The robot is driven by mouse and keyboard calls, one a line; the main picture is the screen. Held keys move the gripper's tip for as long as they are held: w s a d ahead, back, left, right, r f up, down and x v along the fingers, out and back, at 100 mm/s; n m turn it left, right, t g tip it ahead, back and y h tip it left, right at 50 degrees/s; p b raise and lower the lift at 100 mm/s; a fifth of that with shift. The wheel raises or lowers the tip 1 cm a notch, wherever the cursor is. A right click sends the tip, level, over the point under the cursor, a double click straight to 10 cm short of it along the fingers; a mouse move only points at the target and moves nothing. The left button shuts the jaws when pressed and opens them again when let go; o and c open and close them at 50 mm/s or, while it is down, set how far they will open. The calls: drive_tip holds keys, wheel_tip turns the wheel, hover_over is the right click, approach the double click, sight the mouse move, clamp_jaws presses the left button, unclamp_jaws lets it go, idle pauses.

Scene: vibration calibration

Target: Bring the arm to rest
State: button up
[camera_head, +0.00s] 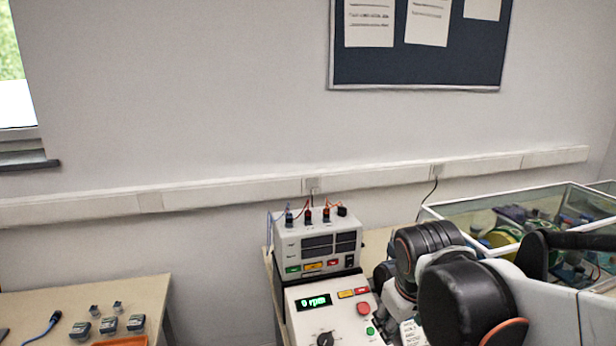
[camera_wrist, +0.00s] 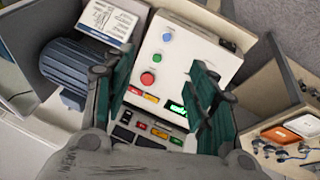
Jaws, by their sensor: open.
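My arm (camera_head: 455,285) is folded in the lower right of the head view, in front of the bench equipment. In the wrist view my gripper (camera_wrist: 162,78) is open, its two green-padded fingers apart with nothing between them. Beyond the fingers lies the white control box (camera_wrist: 195,50) with blue, green and red buttons and a lit green display. In the head view the control box (camera_head: 305,325) reads "0 rpm". My gripper's fingers cannot be made out in the head view.
A metering unit (camera_head: 290,246) with plugged leads stands behind the control box. A clear-walled enclosure (camera_head: 490,204) is at the right. A blue-grey ribbed motor (camera_wrist: 72,68) shows in the wrist view. The left table (camera_head: 150,290) holds small sensors (camera_head: 108,325); floor space separates the tables.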

drive_tip(key=s+d+m+t+y, duration=0.1)
drive_tip(key=s+m, duration=0.4)
drive_tip(key=s, duration=0.7)
drive_tip(key=shift+d+r+t, duration=0.35)
drive_tip(key=shift+d+t, duration=0.55)
drive_tip(key=shift+d, duration=0.3)
